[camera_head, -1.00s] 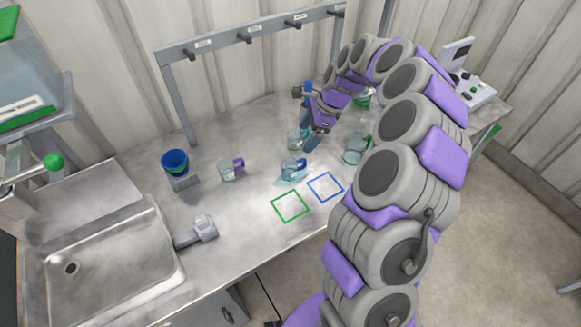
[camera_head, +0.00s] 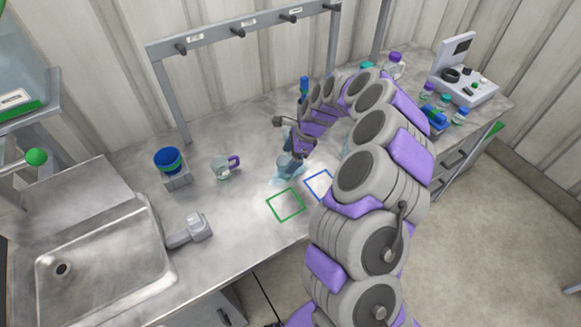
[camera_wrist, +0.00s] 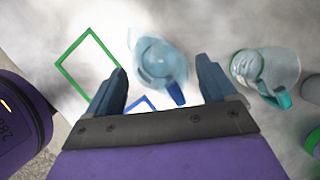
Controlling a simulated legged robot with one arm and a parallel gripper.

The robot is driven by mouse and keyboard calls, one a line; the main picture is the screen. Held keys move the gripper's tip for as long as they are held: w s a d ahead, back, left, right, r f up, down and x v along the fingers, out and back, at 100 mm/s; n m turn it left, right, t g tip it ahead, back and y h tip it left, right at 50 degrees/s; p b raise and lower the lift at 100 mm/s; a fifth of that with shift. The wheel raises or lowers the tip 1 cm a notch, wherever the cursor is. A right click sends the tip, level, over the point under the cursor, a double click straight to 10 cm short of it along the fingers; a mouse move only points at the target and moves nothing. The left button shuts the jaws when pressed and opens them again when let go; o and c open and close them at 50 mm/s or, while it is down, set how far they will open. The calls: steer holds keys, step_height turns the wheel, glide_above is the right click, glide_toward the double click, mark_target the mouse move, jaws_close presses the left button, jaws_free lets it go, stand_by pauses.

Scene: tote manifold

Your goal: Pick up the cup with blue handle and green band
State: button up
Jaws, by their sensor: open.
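A clear cup with a blue handle (camera_wrist: 152,58) stands on the metal counter between and just beyond my fingertips in the wrist view. Its handle points toward my gripper; a green band on it cannot be made out. In the head view this cup (camera_head: 286,168) is partly hidden by my gripper (camera_head: 293,148). My gripper (camera_wrist: 162,66) is open, with one finger on each side of the cup and nothing held. To its right in the wrist view stands another clear cup (camera_wrist: 272,68) with a green band and a teal handle.
A cup with a purple handle (camera_head: 222,167) stands left of the blue-handled cup. Green (camera_head: 285,205) and blue (camera_head: 318,186) outlined squares lie in front. A hook rack (camera_head: 238,32) stands behind.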

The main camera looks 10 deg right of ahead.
mark_target(282, 164)
steer(key=x, duration=0.2)
steer(key=b+x, duration=0.1)
steer(key=x, duration=0.1)
steer(key=shift+a, duration=0.35)
steer(key=shift+a+f, duration=0.1)
steer(key=shift+a, duration=0.25)
steer(key=shift+d, duration=0.55)
steer(key=c, duration=0.6)
steer(key=shift+a, duration=0.4)
steer(key=c, duration=0.5)
